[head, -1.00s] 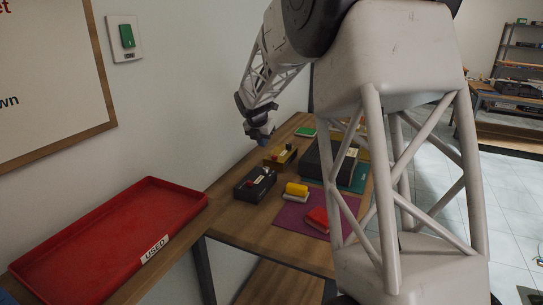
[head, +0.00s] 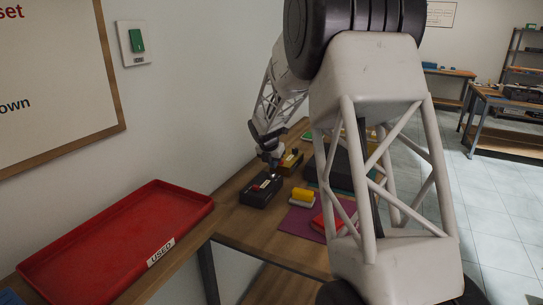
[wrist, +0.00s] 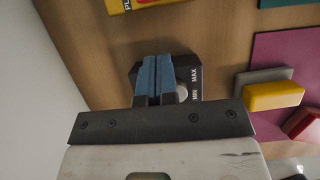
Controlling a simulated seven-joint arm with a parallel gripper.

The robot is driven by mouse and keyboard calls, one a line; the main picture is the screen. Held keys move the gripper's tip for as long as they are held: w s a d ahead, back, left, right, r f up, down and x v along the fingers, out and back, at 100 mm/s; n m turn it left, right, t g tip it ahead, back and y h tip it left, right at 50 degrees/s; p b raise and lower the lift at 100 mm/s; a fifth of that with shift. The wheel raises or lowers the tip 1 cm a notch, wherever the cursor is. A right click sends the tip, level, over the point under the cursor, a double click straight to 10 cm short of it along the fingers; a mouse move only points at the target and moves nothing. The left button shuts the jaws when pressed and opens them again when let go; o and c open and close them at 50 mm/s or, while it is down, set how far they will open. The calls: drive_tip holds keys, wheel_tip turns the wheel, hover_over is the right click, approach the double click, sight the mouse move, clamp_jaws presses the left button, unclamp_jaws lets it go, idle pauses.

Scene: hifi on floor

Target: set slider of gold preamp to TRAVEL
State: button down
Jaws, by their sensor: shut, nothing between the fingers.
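The gold preamp (head: 291,161) is a small yellow box on the table behind the black box, partly hidden by my gripper in the head view. In the wrist view only its edge (wrist: 158,3) shows at the top, with part of a dark label; its slider and TRAVEL mark cannot be made out. My gripper (wrist: 157,60) points down, its blue fingers shut and empty. It is over the black box (head: 261,190), which has MIN and MAX marks and a pale round knob in the wrist view (wrist: 194,82). I cannot tell whether the fingers touch it.
A larger dark box stands behind. An empty red tray (head: 115,240) is at the left, along the wall.

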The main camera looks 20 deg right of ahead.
sight(280, 165)
drive_tip(key=shift+w+d+f, duration=0.15)
drive_tip(key=shift+w+d, duration=0.6)
drive_tip(key=shift+w, duration=0.05)
drive_tip(key=shift+w+d+f, duration=0.15)
drive_tip(key=shift+w+d, duration=0.6)
drive_tip(key=shift+w+d, duration=1.05)
drive_tip(key=shift+s+a, duration=0.85)
drive_tip(key=shift+s, duration=0.05)
drive_tip(key=shift+s+a+r, duration=0.25)
drive_tip(key=shift+s+a, duration=0.4)
drive_tip(key=shift+a, duration=0.05)
drive_tip(key=v, duration=0.9)
drive_tip(key=shift+r, duration=0.25)
